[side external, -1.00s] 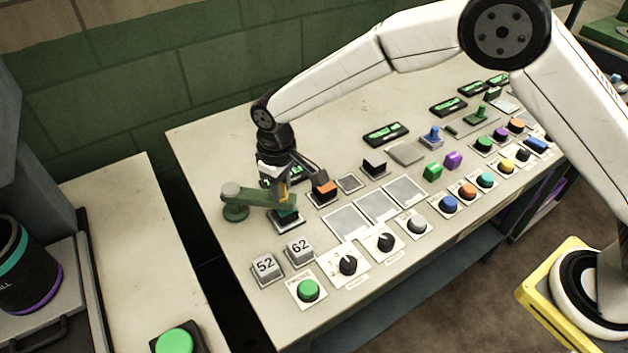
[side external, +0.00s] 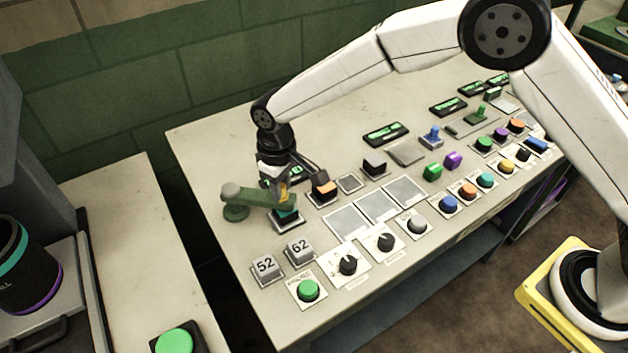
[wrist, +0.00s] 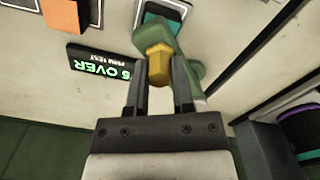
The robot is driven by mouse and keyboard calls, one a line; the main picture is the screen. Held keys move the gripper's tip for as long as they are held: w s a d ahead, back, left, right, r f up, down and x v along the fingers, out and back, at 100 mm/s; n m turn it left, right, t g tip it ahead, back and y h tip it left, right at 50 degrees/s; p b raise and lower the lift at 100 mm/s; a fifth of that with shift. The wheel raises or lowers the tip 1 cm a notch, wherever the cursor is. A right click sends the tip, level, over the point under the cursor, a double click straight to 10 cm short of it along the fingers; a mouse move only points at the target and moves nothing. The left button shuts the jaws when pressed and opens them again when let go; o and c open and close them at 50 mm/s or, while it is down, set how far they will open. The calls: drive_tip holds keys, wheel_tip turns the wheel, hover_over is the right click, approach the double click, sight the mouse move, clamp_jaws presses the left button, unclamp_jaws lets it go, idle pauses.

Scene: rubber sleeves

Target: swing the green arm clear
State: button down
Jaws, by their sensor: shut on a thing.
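The green arm (side external: 258,195) reaches right from a round green pivot (side external: 235,203) near the left edge of the table. Its free end lies over a block with a teal top (side external: 287,217). The green arm (wrist: 172,38) also shows in the wrist view, crossing the teal-topped block (wrist: 160,16). A yellow knob (wrist: 159,64) stands on the arm. My gripper (wrist: 160,80) is shut on the yellow knob, one finger on each side of it. In the side view my gripper (side external: 284,190) partly hides the knob and the arm's end.
A block with an orange top (side external: 325,187) stands close to the right of my gripper. A dark display (wrist: 98,62) with green text lies beside it. Number blocks (side external: 265,266), dials and a green button (side external: 308,290) sit nearer the front edge. The table's left end is bare.

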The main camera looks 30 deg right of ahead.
drive_tip(key=shift+s+a, duration=0.1)
drive_tip(key=shift+a, duration=0.05)
drive_tip(key=shift+s+a+m, duration=0.5)
drive_tip(key=shift+a+m, duration=0.1)
drive_tip(key=shift+m, duration=0.3)
drive_tip(key=shift+s+a+m, duration=0.5)
drive_tip(key=shift+a+m, duration=0.1)
drive_tip(key=shift+m, duration=0.3)
drive_tip(key=a+m, duration=0.9)
drive_tip(key=m, duration=0.1)
drive_tip(key=shift+s+a+m, duration=0.3)
drive_tip(key=shift+s+a, duration=0.05)
drive_tip(key=shift+c, duration=2.4)
unclamp_jaws()
